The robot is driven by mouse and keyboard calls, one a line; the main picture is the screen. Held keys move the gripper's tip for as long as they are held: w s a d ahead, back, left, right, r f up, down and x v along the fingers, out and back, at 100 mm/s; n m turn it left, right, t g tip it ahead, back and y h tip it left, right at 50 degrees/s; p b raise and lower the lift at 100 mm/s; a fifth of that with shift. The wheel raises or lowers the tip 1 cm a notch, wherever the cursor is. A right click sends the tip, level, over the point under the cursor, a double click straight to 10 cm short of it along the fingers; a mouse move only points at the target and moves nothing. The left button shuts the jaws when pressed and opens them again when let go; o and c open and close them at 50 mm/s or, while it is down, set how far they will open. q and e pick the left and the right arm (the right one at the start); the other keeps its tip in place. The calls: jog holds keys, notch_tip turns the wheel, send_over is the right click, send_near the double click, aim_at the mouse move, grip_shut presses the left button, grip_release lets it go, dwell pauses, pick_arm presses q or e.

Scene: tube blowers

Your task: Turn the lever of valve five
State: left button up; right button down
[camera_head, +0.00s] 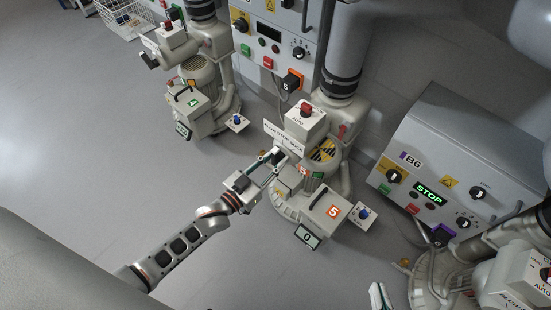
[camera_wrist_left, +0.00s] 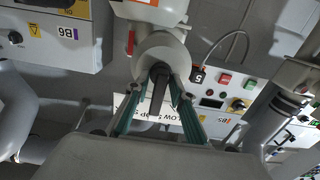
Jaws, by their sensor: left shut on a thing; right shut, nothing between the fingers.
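The machine of valve five, with an orange "5" label (camera_head: 333,212), stands in the middle of the head view. Its valve carries a grey box with a red knob (camera_head: 306,109) and a white sign (camera_head: 284,138). My left gripper (camera_head: 274,156) reaches in from the left and is shut on the valve's lever. In the left wrist view the dark lever (camera_wrist_left: 158,92) lies between the teal fingers of my left gripper (camera_wrist_left: 159,84), pointing toward the camera. In the head view the gripper mostly hides the lever. My right gripper (camera_head: 378,295) is shut and empty at the bottom edge.
A similar machine with a green label (camera_head: 193,102) stands behind to the left. A grey control cabinet marked B6 (camera_head: 411,160) stands to the right, with a STOP display. Another valve unit (camera_head: 530,280) is at the lower right. The floor on the left is clear.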

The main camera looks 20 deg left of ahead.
pick_arm(q)
jog(key=shift+f, duration=0.1)
jog(key=o, duration=0.7)
jog(key=shift+o, duration=0.2)
jog(key=v, duration=1.2)
